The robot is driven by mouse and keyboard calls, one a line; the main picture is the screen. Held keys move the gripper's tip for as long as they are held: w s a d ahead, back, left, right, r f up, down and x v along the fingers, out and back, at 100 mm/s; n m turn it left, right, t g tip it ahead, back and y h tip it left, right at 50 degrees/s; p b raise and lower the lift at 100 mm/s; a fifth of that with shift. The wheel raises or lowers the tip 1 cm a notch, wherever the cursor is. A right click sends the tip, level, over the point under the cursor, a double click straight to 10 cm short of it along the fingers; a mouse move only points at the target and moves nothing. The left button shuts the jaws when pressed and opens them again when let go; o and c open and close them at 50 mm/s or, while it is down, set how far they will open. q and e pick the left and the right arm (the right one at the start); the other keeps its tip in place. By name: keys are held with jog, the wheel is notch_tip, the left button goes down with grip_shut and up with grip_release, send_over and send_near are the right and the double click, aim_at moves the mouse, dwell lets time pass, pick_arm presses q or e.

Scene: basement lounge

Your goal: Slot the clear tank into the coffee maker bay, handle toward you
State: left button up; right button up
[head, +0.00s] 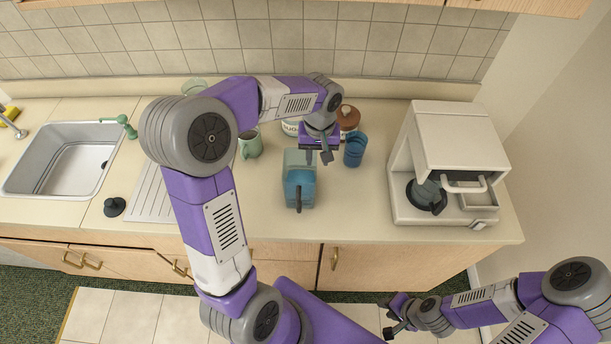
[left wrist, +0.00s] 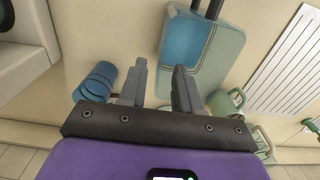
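The clear tank (head: 306,160) stands on the counter with blue water inside. Its dark handle (head: 298,200) points toward the front edge. The tank also shows in the left wrist view (left wrist: 228,54), beyond the fingers. The white coffee maker (head: 455,135) stands to the right; its tank bay (head: 478,201) appears to be the open slot at its front right, though I cannot tell surely. My left gripper (head: 318,157) is open and empty, just above and right of the tank; its fingers are apart in the left wrist view (left wrist: 160,88). My right gripper (head: 388,317) appears open and empty, low in front of the counter.
A blue cup (head: 354,150) stands close right of the left gripper, with a brown-lidded jar (head: 348,117) behind. A green mug (head: 250,144) is left of the tank. A dark-handled carafe (head: 427,193) sits in the coffee maker. The counter between cup and coffee maker is clear.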

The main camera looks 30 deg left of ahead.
pick_arm(q)
jog(key=f, duration=0.5)
jog(key=shift+s+d, duration=0.1)
jog(key=shift+s, duration=0.3)
jog(key=shift+f, duration=0.4)
grip_shut()
jog(key=shift+w, duration=0.1)
dwell(0.5)
